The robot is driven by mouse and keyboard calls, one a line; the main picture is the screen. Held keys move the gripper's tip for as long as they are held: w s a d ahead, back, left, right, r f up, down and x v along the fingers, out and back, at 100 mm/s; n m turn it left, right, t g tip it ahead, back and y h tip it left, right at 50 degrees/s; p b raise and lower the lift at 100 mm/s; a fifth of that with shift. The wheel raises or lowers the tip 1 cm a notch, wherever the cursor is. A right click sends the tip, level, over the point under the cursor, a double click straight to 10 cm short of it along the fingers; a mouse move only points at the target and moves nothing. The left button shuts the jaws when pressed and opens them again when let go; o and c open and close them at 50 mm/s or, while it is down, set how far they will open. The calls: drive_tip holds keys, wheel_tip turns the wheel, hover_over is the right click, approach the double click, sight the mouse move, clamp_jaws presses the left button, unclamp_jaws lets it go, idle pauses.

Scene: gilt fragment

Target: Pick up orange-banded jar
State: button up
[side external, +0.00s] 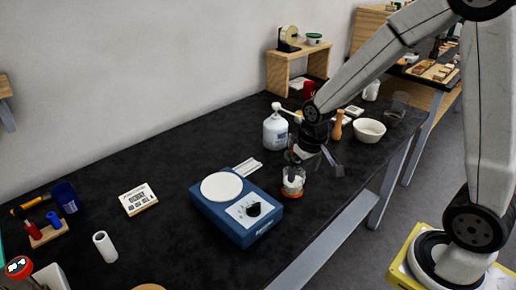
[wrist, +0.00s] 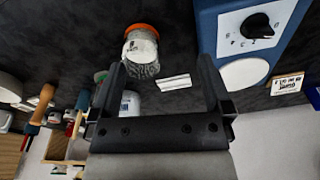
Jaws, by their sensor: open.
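The orange-banded jar (side external: 293,181) stands on the dark table, just right of the blue stirrer; it is clear with a white label and an orange band at its base. It also shows in the wrist view (wrist: 141,50), top centre-left, beyond the fingertips and towards the left finger. My gripper (side external: 314,165) hangs close above and behind the jar in the side view. In the wrist view my gripper (wrist: 162,65) has its two dark fingers wide apart with nothing held between them. I cannot tell the exact gap between fingers and jar.
A blue stirrer with a white plate (side external: 222,187) stands close left of the jar. A white bottle (side external: 275,132), a wooden pestle-like piece (side external: 337,126) and a white bowl (side external: 369,130) stand behind. The table's front edge is near the jar.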

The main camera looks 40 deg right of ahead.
drive_tip(key=w+d+f+m+g, duration=0.1)
drive_tip(key=w+d+f+m, duration=0.1)
drive_tip(key=w+d, duration=0.3)
drive_tip(key=shift+w+d+f+m, duration=0.3)
drive_tip(key=shift+w+f, duration=0.45)
drive_tip(key=shift+w, duration=0.2)
drive_tip(key=shift+f, duration=1.3)
drive_tip(key=shift+f, duration=2.6)
drive_tip(key=shift+c, duration=0.2)
drive_tip(key=c, duration=1.1)
